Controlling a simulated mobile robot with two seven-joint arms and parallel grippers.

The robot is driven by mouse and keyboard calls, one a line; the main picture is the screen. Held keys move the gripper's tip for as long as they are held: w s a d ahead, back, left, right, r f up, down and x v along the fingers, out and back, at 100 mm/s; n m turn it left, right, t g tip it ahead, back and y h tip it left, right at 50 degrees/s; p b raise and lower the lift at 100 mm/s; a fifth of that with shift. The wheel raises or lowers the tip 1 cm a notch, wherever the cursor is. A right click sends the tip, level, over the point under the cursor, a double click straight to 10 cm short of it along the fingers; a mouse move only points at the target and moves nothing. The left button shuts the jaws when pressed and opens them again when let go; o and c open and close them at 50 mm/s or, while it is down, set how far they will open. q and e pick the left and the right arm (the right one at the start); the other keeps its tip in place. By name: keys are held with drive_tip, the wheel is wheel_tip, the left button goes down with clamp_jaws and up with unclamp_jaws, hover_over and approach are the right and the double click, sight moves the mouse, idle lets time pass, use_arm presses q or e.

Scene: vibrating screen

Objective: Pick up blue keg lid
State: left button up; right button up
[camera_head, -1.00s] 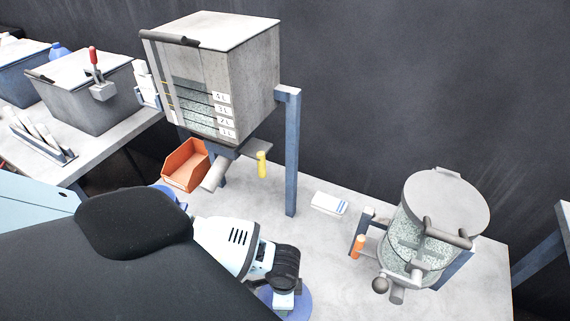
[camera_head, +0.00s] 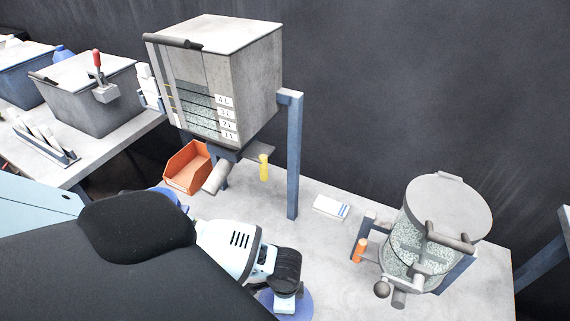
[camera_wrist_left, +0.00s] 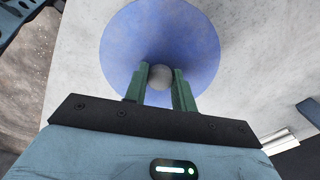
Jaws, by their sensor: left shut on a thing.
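The blue keg lid (camera_wrist_left: 118,45) is a round blue disc with a grey knob (camera_wrist_left: 160,77) at its middle, seen in the left wrist view. My left gripper (camera_wrist_left: 160,80) has its two green fingers shut on the knob, one on each side. In the head view the lid (camera_head: 301,303) shows at the bottom, partly hidden under my left gripper (camera_head: 284,306). I cannot tell whether the lid touches the table. My right gripper is not in view. Another blue round edge (camera_head: 170,193) shows behind my left arm, mostly hidden.
A grey vessel with a handled lid (camera_head: 448,205) stands on the right of the table (camera_head: 345,280). A hopper (camera_head: 240,80) on blue posts (camera_head: 293,155) stands behind. An orange bin (camera_head: 187,168), a yellow handle (camera_head: 264,167) and a white-blue block (camera_head: 331,207) are nearby.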

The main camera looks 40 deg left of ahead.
use_arm(q)
drive_tip(key=r, duration=0.3)
drive_tip(key=shift+s+d+r+p, duration=0.25)
drive_tip(key=shift+r+p, duration=0.05)
drive_tip(key=shift+p, duration=0.05)
drive_tip(key=s+d+r, duration=0.1)
drive_tip(key=s+d, duration=1)
drive_tip(key=w+a+r+n, duration=0.3)
drive_tip(key=w+r, duration=0.1)
drive_tip(key=r, duration=0.5)
drive_tip(key=w+a+r+n, duration=0.3)
drive_tip(key=w+a+r, duration=0.1)
drive_tip(key=r, duration=0.6)
drive_tip(key=w+a+r+n, duration=0.3)
drive_tip(key=w+r+n, duration=0.1)
drive_tip(key=r, duration=0.5)
drive_tip(key=shift+w+a+r, duration=0.2)
drive_tip(key=shift+w, duration=0.25)
drive_tip(key=shift+a, duration=0.1)
